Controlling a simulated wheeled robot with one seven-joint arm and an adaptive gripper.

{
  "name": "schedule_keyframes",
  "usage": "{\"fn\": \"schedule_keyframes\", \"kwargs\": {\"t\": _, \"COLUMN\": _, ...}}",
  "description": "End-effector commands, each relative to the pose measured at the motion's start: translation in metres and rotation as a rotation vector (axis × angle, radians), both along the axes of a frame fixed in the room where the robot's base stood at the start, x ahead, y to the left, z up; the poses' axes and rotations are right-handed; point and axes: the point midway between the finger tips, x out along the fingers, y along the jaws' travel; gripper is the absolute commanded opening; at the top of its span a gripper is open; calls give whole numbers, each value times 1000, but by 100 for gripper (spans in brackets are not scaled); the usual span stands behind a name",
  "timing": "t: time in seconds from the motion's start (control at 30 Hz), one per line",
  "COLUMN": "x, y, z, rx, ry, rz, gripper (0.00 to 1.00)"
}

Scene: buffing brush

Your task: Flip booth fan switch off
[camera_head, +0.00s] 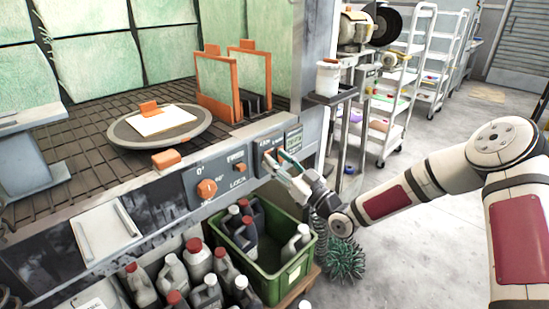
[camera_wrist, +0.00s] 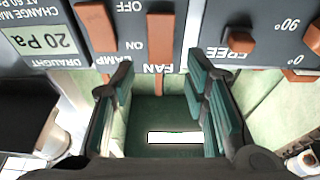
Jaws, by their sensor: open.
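The fan switch (camera_wrist: 160,38) is an orange lever on the dark control panel, beside the printed OFF and ON and above the FAN label in the upside-down wrist view. Its lever position is hard to tell. My gripper (camera_wrist: 160,82) is open and empty, with its dark green-padded fingers spread on either side of the fan switch's column, just short of the panel. In the head view my gripper (camera_head: 283,163) is at the panel's right end and partly hides the switches.
The orange lamp switch (camera_wrist: 97,27) sits beside the fan switch, near the draught display (camera_wrist: 45,42). A green crate (camera_head: 270,286) of bottles stands below the panel.

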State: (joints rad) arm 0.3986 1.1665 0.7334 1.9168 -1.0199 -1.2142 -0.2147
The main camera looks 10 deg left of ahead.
Motion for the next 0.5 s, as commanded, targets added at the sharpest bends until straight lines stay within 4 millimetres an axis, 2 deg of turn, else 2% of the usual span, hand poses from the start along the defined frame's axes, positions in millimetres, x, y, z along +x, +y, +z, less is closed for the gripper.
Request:
{"fn": "schedule_keyframes", "kwargs": {"t": 0.3, "x": -38, "y": -50, "z": -19, "rx": 0, "ry": 2, "rz": -2, "gripper": 42}}
{"fn": "schedule_keyframes", "kwargs": {"t": 0.5, "x": -54, "y": -70, "z": -27, "rx": 0, "ry": 0, "rz": -1, "gripper": 42}}
